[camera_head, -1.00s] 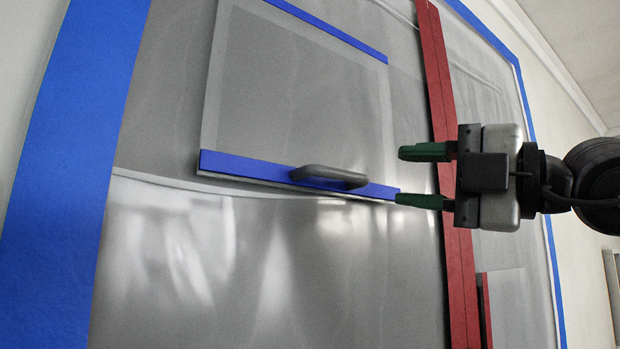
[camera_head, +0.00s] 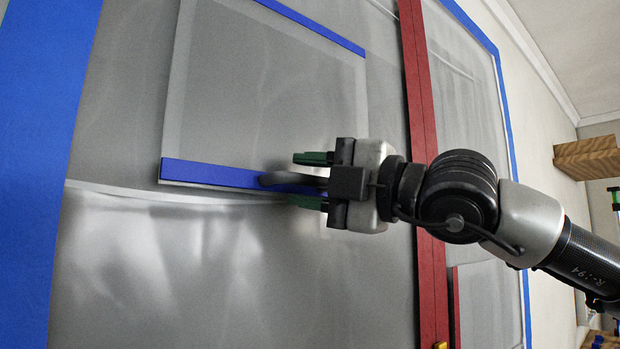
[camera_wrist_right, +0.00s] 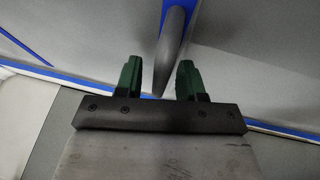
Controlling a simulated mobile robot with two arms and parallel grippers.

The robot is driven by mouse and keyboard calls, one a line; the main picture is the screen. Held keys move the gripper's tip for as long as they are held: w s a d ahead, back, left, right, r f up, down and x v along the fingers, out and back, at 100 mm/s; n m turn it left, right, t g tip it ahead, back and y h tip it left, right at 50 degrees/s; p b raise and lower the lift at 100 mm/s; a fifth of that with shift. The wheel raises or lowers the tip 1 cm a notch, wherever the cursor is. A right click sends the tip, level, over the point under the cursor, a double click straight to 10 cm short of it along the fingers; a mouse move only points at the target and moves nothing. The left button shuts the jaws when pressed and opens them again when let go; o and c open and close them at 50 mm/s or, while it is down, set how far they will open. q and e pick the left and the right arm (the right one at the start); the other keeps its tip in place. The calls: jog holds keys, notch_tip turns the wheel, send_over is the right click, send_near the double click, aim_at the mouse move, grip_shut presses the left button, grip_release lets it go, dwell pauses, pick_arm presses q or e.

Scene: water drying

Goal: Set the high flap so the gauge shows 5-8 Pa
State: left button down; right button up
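The high flap (camera_head: 262,90) is a clear sheet on the plastic wall, with a blue strip (camera_head: 205,174) along its lower edge and another along its top. A grey bar handle (camera_head: 276,179) sits on the lower strip, its right part hidden behind my gripper. My right gripper (camera_head: 310,180) is open, with green fingers above and below the handle. In the right wrist view, the handle (camera_wrist_right: 173,40) reaches down between the spread fingers (camera_wrist_right: 161,82); no contact shows. The gauge and my left gripper are not in view.
A red post (camera_head: 419,120) runs down the wall behind my right arm. Blue tape (camera_head: 45,120) frames the sheeting. A smaller panel edge (camera_head: 456,300) shows low, right of the post. A wooden block (camera_head: 588,158) is at far right.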

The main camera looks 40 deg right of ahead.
grip_shut()
jog(key=shift+s, duration=0.1)
jog(key=s+d+r+m+g+h+p, duration=0.1)
jog(key=s+r+g+p, duration=0.3)
jog(key=s, duration=1.2)
jog(key=shift+d+r+m+g+h+p, duration=0.15)
jog(key=shift+r+m+g+h+p, duration=0.25)
jog(key=shift+r+p, duration=1.75)
jog(key=shift+r+b, duration=0.6)
jog(key=shift+r, duration=0.05)
jog(key=shift+o, duration=0.3)
grip_release()
jog(key=shift+f, duration=0.1)
